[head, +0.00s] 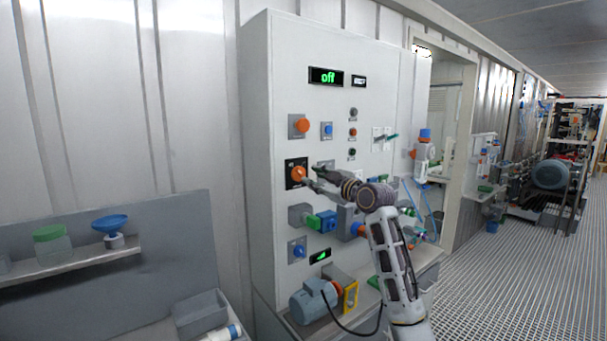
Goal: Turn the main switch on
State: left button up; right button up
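The control cabinet (335,45) is a tall white panel in the middle of the head view. Its display (326,76) reads "off" in green. An orange rotary switch on a black plate (292,183), which looks like the main switch, sits at the panel's left middle. My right gripper (309,177) is at this switch, its fingertips beside or on the orange knob. The fingers are small and partly overlap, so I cannot tell whether they are closed on the knob. My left gripper is not in the view.
An orange round knob (302,126) and a blue knob (328,130) are above the switch. Green and blue valve parts (320,222) stick out below it. A blue-grey motor (312,302) stands at the cabinet's foot. A shelf (75,268) is at left; open grated floor lies right.

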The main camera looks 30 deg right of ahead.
aim_at(301, 174)
jog(key=shift+w+a+p, duration=0.15)
jog(key=shift+w+p, duration=0.25)
jog(key=shift+w, duration=1.3)
jog(key=shift+w+a+p, duration=0.15)
jog(key=shift+w+p, duration=0.2)
jog(key=shift+w, duration=1.3)
grip_shut()
